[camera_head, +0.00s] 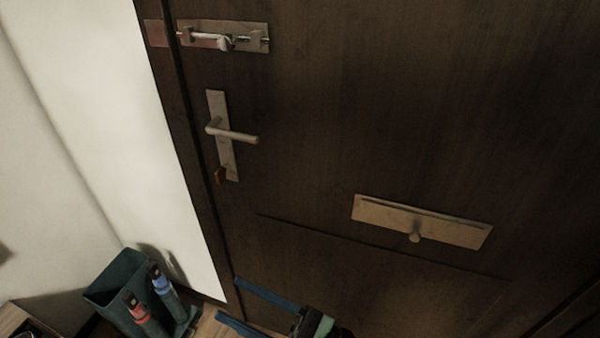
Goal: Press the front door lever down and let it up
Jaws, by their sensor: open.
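The front door (320,120) is dark wood and fills most of the head view. Its pale metal lever (237,135) sticks out to the right from a narrow upright plate (215,103) near the door's left edge. The lever looks close to level in the tilted picture, with its tip slightly lower. My gripper (228,299) is at the bottom of the view, well below the lever and apart from it. Its two blue fingers are spread and point left, with nothing seen between them. Part of the gripper body is cut off by the lower edge.
A sliding bolt (222,39) sits above the lever. A small brown-orange piece (219,175) is on the plate's lower end. A letter plate (445,229) with a knob is at right.

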